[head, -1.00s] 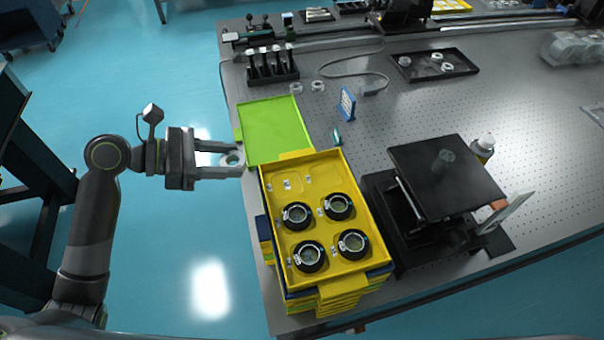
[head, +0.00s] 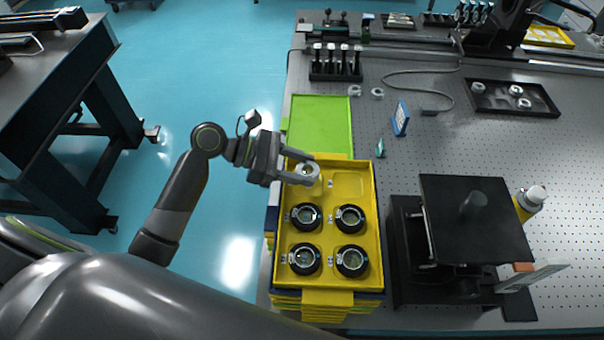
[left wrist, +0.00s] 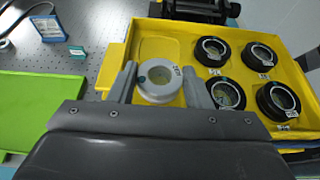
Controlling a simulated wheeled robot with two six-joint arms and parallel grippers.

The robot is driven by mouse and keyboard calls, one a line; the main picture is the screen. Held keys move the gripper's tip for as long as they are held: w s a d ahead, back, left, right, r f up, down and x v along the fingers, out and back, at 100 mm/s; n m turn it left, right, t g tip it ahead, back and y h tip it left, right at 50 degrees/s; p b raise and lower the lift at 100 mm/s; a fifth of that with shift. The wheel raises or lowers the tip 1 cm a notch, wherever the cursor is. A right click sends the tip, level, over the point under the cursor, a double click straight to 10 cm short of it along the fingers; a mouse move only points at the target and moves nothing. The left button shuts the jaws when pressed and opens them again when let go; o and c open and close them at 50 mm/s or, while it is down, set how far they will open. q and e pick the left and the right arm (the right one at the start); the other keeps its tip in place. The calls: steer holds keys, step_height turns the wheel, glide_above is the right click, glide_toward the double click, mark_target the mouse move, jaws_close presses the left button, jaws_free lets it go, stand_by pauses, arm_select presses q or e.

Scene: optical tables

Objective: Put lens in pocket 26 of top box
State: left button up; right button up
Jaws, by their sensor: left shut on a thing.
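My left gripper (head: 305,170) is shut on the lens (head: 308,171), a clear disc in a pale grey ring. In the left wrist view the lens (left wrist: 159,82) sits between the two fingers and carries a small label. The gripper holds it over the upper left part of the yellow top box (head: 368,215). I cannot tell whether the lens touches the box floor. Black-ringed lenses fill the pockets nearer to me, such as one lens (head: 305,216) just below the held one. The upper right pocket (head: 343,180) is empty. My right gripper is not in view.
The top box lies on a stack of yellow boxes. A green lid (head: 320,125) lies behind it. A black platform stand (head: 475,220) is close on the right, with a small bottle (head: 530,203) beyond. A blue card stand (head: 400,118) and small teal piece (head: 380,148) stand behind.

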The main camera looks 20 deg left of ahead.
arm_select(q)
steer(key=f, duration=0.2)
steer(key=shift+d+f, duration=0.2)
steer(key=shift+f, duration=0.1)
steer(key=shift+a+f, duration=0.1)
steer(key=shift+f, duration=0.1)
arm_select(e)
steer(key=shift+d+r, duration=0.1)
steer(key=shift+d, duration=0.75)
arm_select(q)
steer(key=o, duration=0.7)
steer(key=shift+f, duration=0.1)
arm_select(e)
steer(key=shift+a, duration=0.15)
arm_select(q)
steer(key=shift+s+a, duration=0.1)
steer(key=shift+a, duration=0.25)
steer(key=shift+r+b+v, duration=0.1)
steer(key=shift+b+v, duration=0.5)
steer(key=shift+v, duration=2.25)
steer(key=shift+r+b+v, duration=0.15)
steer(key=shift+b+v, duration=0.4)
steer(key=shift+v, duration=2.3)
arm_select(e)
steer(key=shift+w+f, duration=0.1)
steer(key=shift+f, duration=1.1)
